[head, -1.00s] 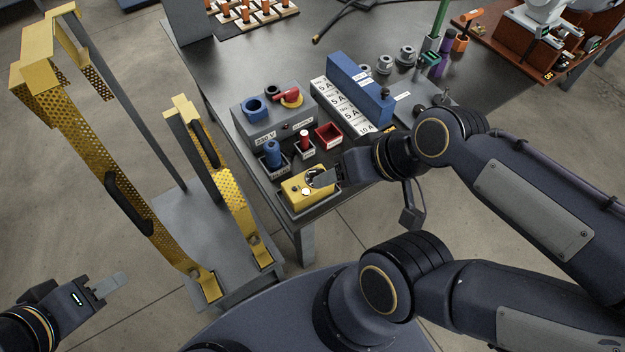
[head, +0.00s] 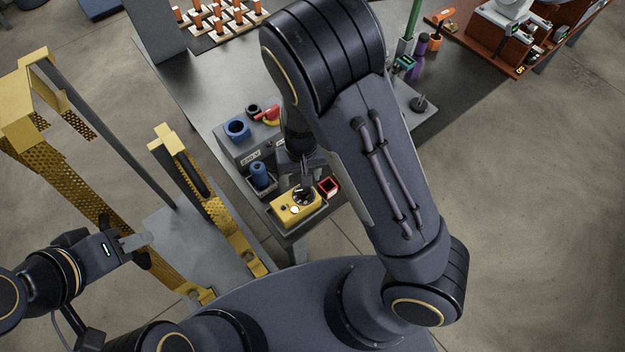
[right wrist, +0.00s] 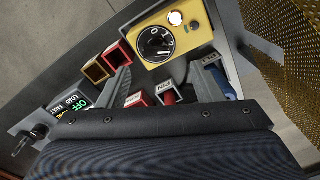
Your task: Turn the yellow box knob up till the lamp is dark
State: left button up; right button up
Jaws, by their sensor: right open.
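The yellow box (head: 288,211) stands at the near corner of the table, and it also shows at the top of the right wrist view (right wrist: 189,45). Its round black knob (right wrist: 155,44) has white dial marks. Its lamp (right wrist: 175,18) looks bright white. My right gripper (head: 307,184) is over the knob in the head view. In the right wrist view its two grey fingers stand wide apart and empty, with the knob beyond the gap between them. My left gripper (head: 137,241) is away at the left, off the table, near the yellow perforated frame; its finger gap is unclear.
Beside the yellow box are a red bin (head: 328,187), a blue plug (head: 260,174) and a grey box with a blue socket (head: 237,129). The yellow perforated guard (head: 205,200) stands left of the table. My right arm hides much of the table's middle.

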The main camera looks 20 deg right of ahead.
aim_at(303, 189)
jog(key=shift+w+d+f, duration=0.15)
jog(key=shift+d+f, duration=0.1)
jog(key=shift+f, duration=0.35)
notch_tip(303, 189, down, 7)
jog(key=shift+f, duration=0.1)
jog(key=c, duration=1)
